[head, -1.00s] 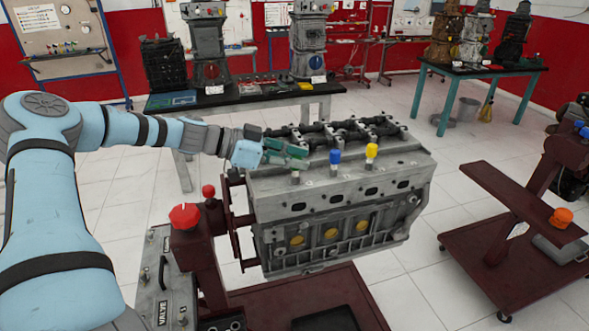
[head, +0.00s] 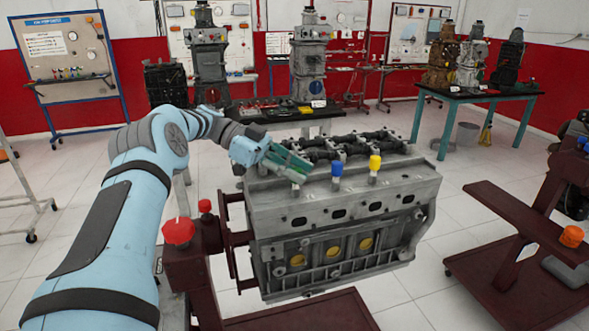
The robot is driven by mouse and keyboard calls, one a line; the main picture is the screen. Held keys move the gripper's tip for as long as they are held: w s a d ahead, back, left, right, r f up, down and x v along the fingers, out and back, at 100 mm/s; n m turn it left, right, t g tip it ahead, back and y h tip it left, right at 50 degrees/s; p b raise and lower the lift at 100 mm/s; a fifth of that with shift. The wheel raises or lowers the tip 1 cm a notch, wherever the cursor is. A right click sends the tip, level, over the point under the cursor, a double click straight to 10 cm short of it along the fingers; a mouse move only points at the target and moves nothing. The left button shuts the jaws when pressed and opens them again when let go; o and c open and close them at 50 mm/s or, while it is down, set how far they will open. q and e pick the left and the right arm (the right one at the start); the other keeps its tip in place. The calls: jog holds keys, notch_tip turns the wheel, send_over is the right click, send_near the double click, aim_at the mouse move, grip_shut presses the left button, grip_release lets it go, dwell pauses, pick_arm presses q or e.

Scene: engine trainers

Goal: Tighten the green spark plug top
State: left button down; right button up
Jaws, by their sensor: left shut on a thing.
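The grey engine block (head: 310,208) sits on a dark red stand in the middle of the head view. A blue-topped spark plug (head: 337,168) and a yellow-topped one (head: 375,166) stand upright along its top. My left gripper (head: 293,171) is at the left end of that row, with its dark green fingers pointing down to the right. It is shut on the green spark plug top, which is mostly hidden by the fingers. A pale plug part (head: 297,190) shows just below the fingertips. My right gripper is not in view.
The stand has red knobs (head: 178,231) left of the block. A second dark red stand (head: 520,215) with an orange knob (head: 571,236) is at the right. Tables with engines stand behind. White floor lies between the stands.

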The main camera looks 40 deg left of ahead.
pick_arm(q)
jog(key=shift+f, duration=0.1)
jog(key=c, duration=1.4)
grip_release()
